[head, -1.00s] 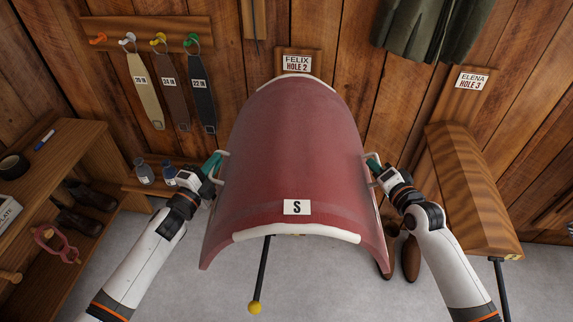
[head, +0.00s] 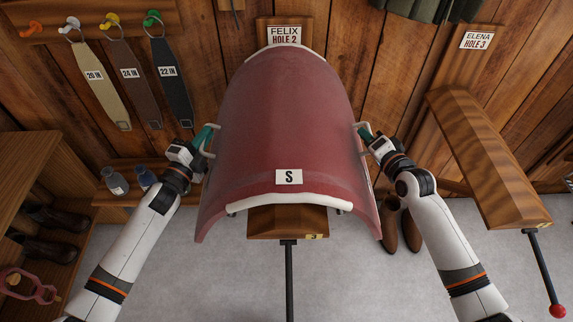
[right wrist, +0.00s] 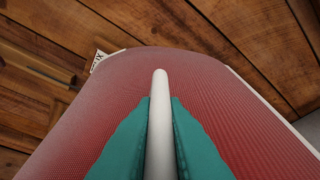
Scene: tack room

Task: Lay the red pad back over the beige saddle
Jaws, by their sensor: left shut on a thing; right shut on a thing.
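The red pad (head: 285,120) is an arched sheet with white edging and an "S" label, held above or over a wooden rack (head: 262,222); whether it touches the rack I cannot tell. My left gripper (head: 204,138) is shut on the white handle (head: 209,152) at the pad's left side. My right gripper (head: 363,133) is shut on the white handle (head: 359,126) at its right side. In the right wrist view the teal fingers (right wrist: 160,130) clasp the white bar (right wrist: 160,88) against the red surface. No beige saddle shows; anything under the pad is hidden.
The "FELIX HOLE 2" sign (head: 284,34) is on the wall behind the pad. An empty wooden rack (head: 488,160) stands right, under the "ELENA HOLE 3" sign (head: 477,40). Brown boots (head: 400,232) stand below right. Bottles (head: 115,181) and a shelf (head: 35,170) are at left.

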